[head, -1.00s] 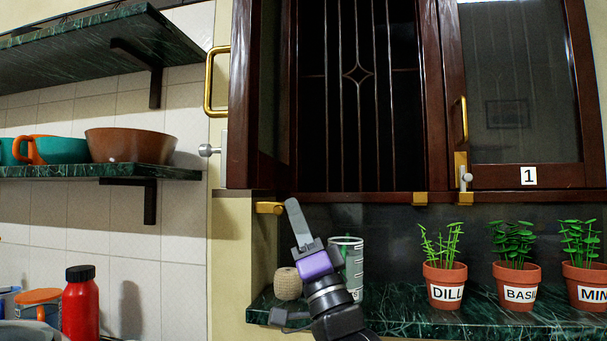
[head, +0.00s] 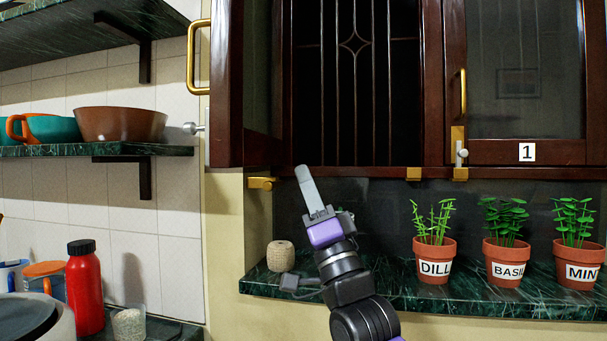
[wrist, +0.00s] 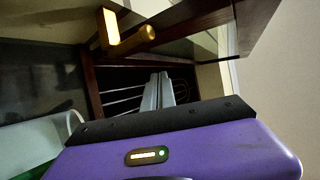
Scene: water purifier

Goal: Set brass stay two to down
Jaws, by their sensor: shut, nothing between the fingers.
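My gripper (head: 304,172) is shut and empty, pointing up just below the cabinet's bottom rail, in front of the dark back wall. Its grey fingers also show in the wrist view (wrist: 158,92). A brass stay (head: 261,183) sticks out under the left end of the cabinet, left of my fingertips and apart from them. The left cabinet door (head: 226,90) stands open. No number two is readable on any stay.
The right door (head: 525,80), labelled 1, is shut, with a brass plate and silver knob (head: 461,153). Potted herbs (head: 435,262) and a woven cylinder (head: 281,256) stand on the green marble ledge (head: 400,290). The open door carries a brass handle (head: 194,57) and silver knob (head: 191,128).

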